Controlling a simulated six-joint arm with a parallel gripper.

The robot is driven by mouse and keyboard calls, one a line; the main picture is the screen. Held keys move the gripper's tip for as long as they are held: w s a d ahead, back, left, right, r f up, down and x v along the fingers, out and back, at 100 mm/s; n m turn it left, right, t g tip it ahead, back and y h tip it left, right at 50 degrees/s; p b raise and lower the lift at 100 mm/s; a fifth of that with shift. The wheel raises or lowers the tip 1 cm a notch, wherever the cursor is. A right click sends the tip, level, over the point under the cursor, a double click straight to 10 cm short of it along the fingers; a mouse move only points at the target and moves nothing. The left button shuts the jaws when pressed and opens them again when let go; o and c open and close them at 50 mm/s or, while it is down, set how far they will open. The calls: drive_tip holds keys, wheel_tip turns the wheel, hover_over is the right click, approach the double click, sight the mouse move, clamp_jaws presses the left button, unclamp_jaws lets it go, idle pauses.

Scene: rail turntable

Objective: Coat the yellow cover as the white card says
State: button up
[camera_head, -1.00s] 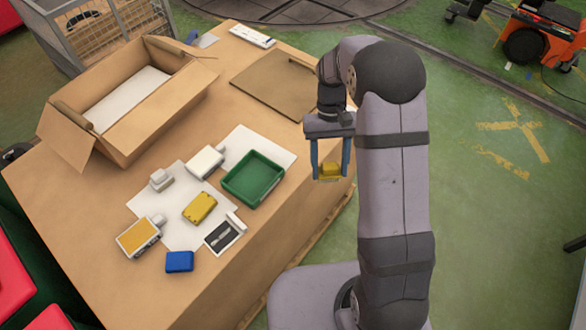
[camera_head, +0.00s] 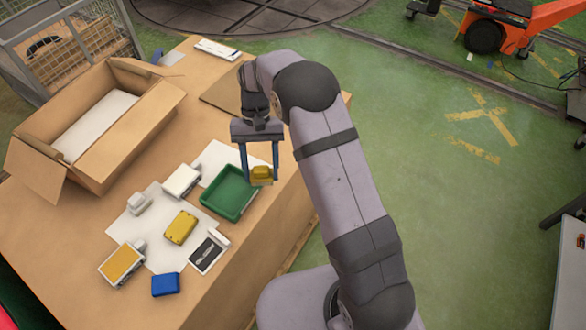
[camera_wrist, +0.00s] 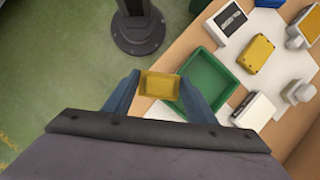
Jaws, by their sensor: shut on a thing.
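My gripper (camera_head: 261,181) is shut on a small yellow block (camera_head: 261,174), held up beside the right rim of the green tray (camera_head: 206,202) in the head view. The block also shows between the fingers in the wrist view (camera_wrist: 159,85). A yellow cover with rounded corners (camera_head: 181,228) lies flat on white paper left of the tray; it shows in the wrist view too (camera_wrist: 256,54). A white card with a dark panel (camera_head: 208,254) lies in front of the tray; its marks are too small to read. The tray looks empty.
Near the cover are a white box (camera_head: 181,180), a small pale object (camera_head: 139,204), an orange-topped white piece (camera_head: 121,264) and a blue block (camera_head: 165,284). An open cardboard box (camera_head: 62,182) stands at the back left. Another white strip (camera_head: 217,50) lies at the far edge.

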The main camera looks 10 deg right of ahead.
drive_tip(key=s+a+m+y+p, duration=0.15)
drive_tip(key=a+m, duration=0.25)
drive_tip(key=a, duration=1.9)
drive_tip(key=s+a+r+m, duration=0.1)
drive_tip(key=s+a, duration=0.5)
drive_tip(key=a, duration=0.3)
drive_tip(key=s+a+r+m+t+p, duration=0.1)
drive_tip(key=s+a+m, duration=0.1)
drive_tip(key=s+a, duration=0.4)
drive_tip(key=a+y, duration=0.1)
drive_tip(key=a, duration=0.2)
drive_tip(key=shift+s+a, duration=0.2)
drive_tip(key=shift+f+b, duration=2.15)
drive_tip(key=shift+f, duration=0.75)
drive_tip(key=shift+d+f, duration=0.1)
drive_tip(key=shift+f, duration=0.5)
drive_tip(key=shift+r, duration=0.15)
